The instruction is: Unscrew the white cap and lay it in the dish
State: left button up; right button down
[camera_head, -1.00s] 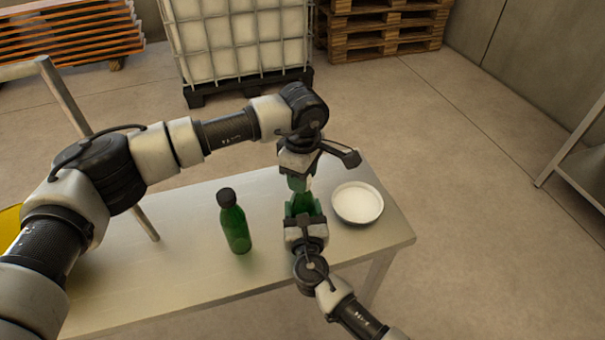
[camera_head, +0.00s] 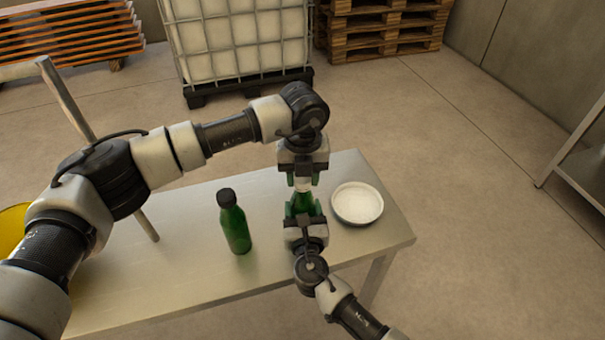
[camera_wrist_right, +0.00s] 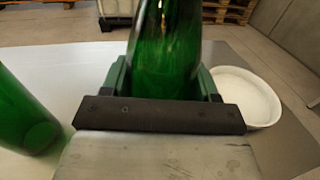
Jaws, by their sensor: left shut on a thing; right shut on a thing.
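A green bottle (camera_head: 303,203) stands upright at the middle of the table, with a white cap (camera_head: 302,185) at its top. My left gripper (camera_head: 302,181) comes down from above and is shut on the white cap. My right gripper (camera_head: 303,212) is shut around the bottle's body from the near side. In the right wrist view the bottle (camera_wrist_right: 167,55) stands between the green fingers (camera_wrist_right: 165,80), and its top is out of the picture. The white dish (camera_head: 357,204) is on the table just right of the bottle and looks empty.
A second green bottle (camera_head: 234,224) with a black cap stands on the table (camera_head: 160,270) to the left. It also shows in the right wrist view (camera_wrist_right: 25,115). The table's right edge lies just beyond the dish.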

pick_arm(q)
jog(key=n, duration=1.2)
jog(key=shift+r, duration=0.25)
jog(key=shift+r, duration=0.85)
jog(key=shift+r, duration=2.05)
pick_arm(e)
jog(key=shift+c, duration=0.9)
grip_release()
